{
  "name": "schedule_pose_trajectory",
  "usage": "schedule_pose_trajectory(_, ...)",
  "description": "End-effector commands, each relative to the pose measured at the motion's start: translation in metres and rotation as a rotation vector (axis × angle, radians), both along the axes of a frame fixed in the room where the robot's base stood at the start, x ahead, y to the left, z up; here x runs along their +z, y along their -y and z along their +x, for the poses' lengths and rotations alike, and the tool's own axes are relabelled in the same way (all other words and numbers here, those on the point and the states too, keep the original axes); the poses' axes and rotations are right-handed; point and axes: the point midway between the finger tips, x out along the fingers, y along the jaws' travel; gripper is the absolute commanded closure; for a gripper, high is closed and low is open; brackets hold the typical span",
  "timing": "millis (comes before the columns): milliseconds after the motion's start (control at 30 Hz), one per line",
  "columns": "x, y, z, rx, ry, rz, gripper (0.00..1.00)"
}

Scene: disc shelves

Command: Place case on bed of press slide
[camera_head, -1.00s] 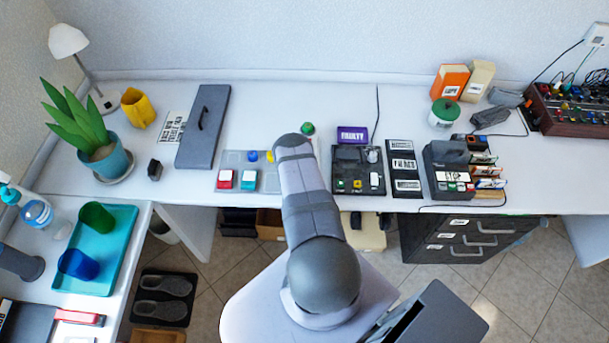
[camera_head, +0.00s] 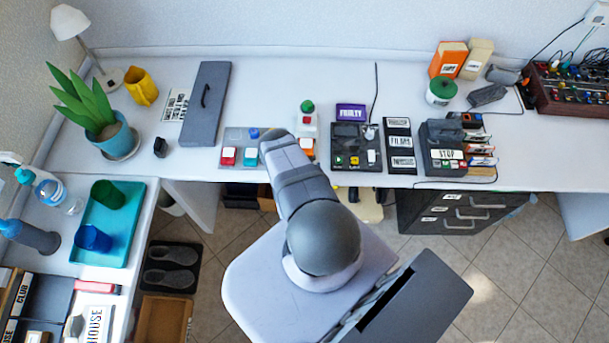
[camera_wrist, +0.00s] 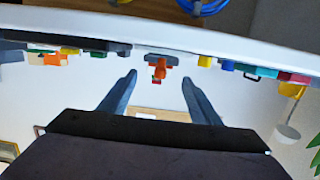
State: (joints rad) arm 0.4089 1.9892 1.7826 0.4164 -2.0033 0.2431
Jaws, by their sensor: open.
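My gripper (camera_wrist: 158,92) is open in the wrist view, with two separated blue-grey fingers and nothing between them. In the head view its fingers are hidden under my arm. I cannot tell for sure which thing is the case or the press slide. A flat case-like item marked HOUSE (camera_head: 97,313) lies at the lower left. Items marked FILMS (camera_head: 400,143) stand on the back desk. A grey plate (camera_head: 236,135) with coloured blocks is left of my arm. A small white-and-red device with a green knob (camera_head: 307,107) is just right of it.
A grey panel with a handle (camera_head: 205,100) lies behind the plate. A black button panel (camera_head: 352,132) and a dark box marked STOP (camera_head: 443,150) stand to the right. A teal tray (camera_head: 128,195) with cups is on the left desk.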

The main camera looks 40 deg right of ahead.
Motion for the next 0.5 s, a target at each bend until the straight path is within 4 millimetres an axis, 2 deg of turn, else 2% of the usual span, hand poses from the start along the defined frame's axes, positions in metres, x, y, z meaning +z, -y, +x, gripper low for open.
schedule_pose_trajectory(33,0.007,-0.004,-0.004,0.003,-0.002,0.000,0.43)
schedule_pose_trajectory(133,0.009,-0.010,-0.011,0.003,-0.001,-0.001,0.43)
schedule_pose_trajectory(500,0.007,-0.028,-0.027,0.003,0.002,0.000,0.43)
